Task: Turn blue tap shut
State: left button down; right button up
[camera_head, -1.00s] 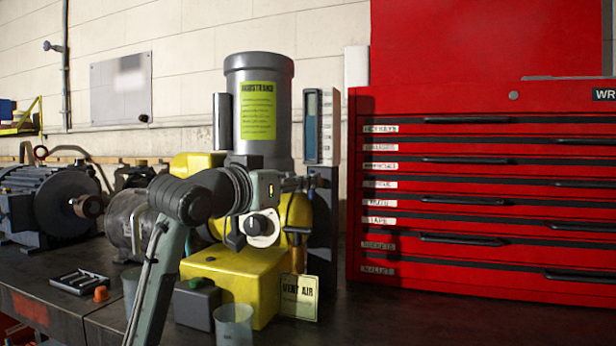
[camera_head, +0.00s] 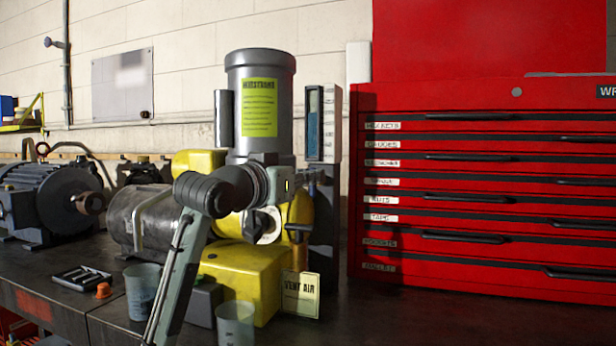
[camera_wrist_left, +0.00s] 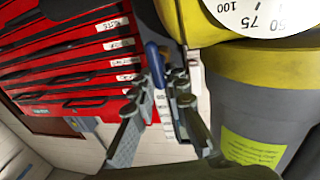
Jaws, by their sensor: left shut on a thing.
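The blue tap handle (camera_wrist_left: 154,62) shows in the left wrist view as a narrow blue lever at the fingertips. My left gripper (camera_head: 299,188) is at the right side of the yellow machine (camera_head: 242,272) in the head view. It also shows in the left wrist view (camera_wrist_left: 166,84), with its fingers closed on the blue handle. In the head view the arm and gripper cover the blue handle, so its exact angle is unclear. My right gripper is not in view.
A grey cylinder with a yellow-green label (camera_head: 260,108) rises behind the gripper. A red tool chest (camera_head: 480,215) stands on the right. Clear cups (camera_head: 235,326), a dark tray (camera_head: 82,279) and motors (camera_head: 50,205) occupy the bench. The bench front right of the tag is clear.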

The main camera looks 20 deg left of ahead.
pick_arm(q)
jog(key=shift+m, duration=0.3)
jog(key=shift+d+f+m+g+y, duration=0.2)
jog(key=shift+d+m+g+y, duration=0.25)
jog(key=shift+m, duration=2.05)
jog(key=shift+d+f+m+g+y, duration=0.2)
jog(key=shift+m+y, duration=0.5)
jog(key=shift+m, duration=1.8)
jog(key=shift+d+f+m+g+y, duration=0.15)
jog(key=shift+d+m+g+y, duration=0.3)
jog(key=shift+m, duration=2.05)
jog(key=shift+a, duration=0.2)
jog(key=c, duration=1.5)
grip_release()
jog(key=shift+c, duration=0.2)
